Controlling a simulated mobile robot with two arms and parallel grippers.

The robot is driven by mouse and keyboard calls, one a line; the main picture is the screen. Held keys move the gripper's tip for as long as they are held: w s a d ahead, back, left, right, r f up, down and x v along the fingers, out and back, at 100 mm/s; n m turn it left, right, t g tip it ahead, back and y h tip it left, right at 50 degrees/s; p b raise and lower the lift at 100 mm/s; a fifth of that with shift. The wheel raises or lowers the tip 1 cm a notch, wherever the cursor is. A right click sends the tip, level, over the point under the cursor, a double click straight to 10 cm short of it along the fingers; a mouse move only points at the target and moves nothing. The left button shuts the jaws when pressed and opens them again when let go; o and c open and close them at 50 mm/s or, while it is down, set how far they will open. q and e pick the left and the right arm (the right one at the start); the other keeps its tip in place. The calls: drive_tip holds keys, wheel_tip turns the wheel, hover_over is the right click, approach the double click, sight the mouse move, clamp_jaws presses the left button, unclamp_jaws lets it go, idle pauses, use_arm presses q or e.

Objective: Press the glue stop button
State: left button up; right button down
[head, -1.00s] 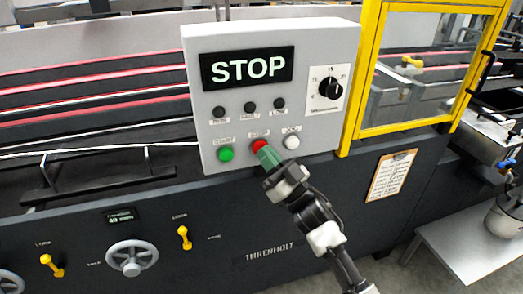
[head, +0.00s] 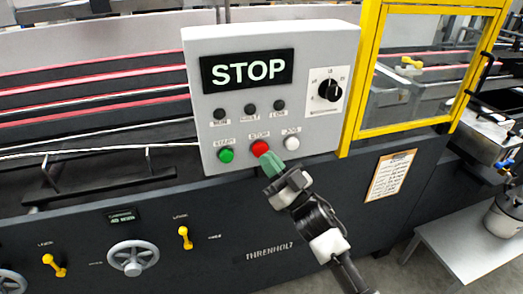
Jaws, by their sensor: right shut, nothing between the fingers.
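A grey control box (head: 225,110) carries a display reading STOP (head: 248,70). Below it, a red button labelled STOP (head: 260,147) sits between a green start button (head: 226,155) and a white jog button (head: 292,143). My right gripper (head: 268,158) is shut and empty, its green fingertips just below and right of the red button. The fingertips overlap the button's lower right edge in the picture; I cannot tell if they touch it. My left gripper is not in view.
A black dial (head: 330,91) is on the box's right side. A yellow-framed guard window (head: 415,75) stands right of the box. Below are a handwheel (head: 132,258) and yellow levers (head: 184,237). A grey side table (head: 470,245) is at right.

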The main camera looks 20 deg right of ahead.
drive_tip(key=s+p, duration=0.2)
drive_tip(key=s, duration=0.3)
drive_tip(key=shift+d, duration=0.1)
idle(0.3)
idle(0.5)
